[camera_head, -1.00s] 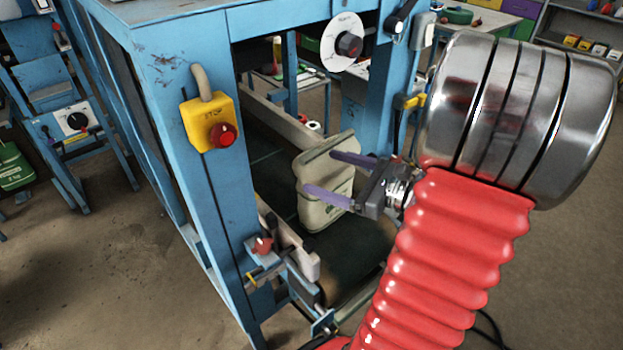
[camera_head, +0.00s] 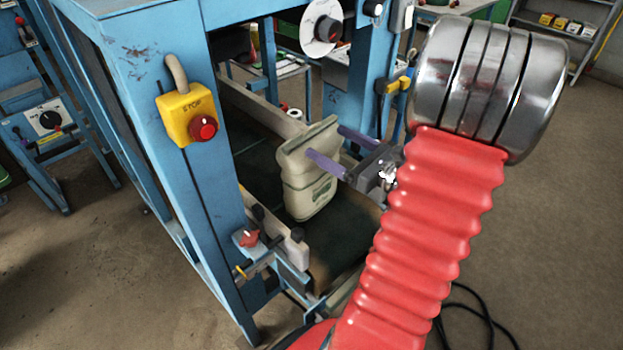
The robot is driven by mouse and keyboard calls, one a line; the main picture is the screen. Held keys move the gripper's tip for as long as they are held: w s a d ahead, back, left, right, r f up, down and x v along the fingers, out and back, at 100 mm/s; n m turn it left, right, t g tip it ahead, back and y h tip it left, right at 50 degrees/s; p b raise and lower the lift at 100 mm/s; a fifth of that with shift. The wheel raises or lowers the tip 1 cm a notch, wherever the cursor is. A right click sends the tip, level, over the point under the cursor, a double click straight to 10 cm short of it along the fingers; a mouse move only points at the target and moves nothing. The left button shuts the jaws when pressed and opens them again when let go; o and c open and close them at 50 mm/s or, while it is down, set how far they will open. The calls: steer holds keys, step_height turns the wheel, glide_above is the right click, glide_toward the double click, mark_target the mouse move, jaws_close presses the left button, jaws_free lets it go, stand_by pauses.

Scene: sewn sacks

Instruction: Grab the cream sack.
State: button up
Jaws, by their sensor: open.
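The cream sack (camera_head: 306,185) stands nearly upright on the dark conveyor belt inside the blue machine frame. It has a pinched upper part and a faint green print low on its side. My gripper (camera_head: 334,148) is open, with its two purple fingers pointing left at the sack's upper part. The near finger overlaps the front of the sack in the picture, and the far finger shows beyond its right edge. The sack's top seems to lie between the fingers; whether they touch it I cannot tell.
The blue machine frame (camera_head: 215,215) surrounds the belt (camera_head: 262,172), with a post at the near left. A yellow stop box (camera_head: 187,117) is mounted on that post. A pale guide rail (camera_head: 262,108) runs behind the sack. Black cables (camera_head: 475,312) lie on the floor at right.

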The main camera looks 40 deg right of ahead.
steer(key=shift+w+a, duration=0.15)
steer(key=shift+w, duration=1.3)
steer(key=shift+w+a, duration=0.1)
steer(key=shift+w, duration=1.3)
steer(key=shift+w, duration=0.1)
steer(key=shift+w+a, duration=0.2)
steer(key=shift+w, duration=1.05)
steer(key=shift+w+a, duration=0.15)
steer(key=shift+w, duration=1.1)
steer(key=shift+c, duration=0.2)
steer(key=c, duration=2.1)
steer(key=shift+r, duration=0.2)
jaws_close()
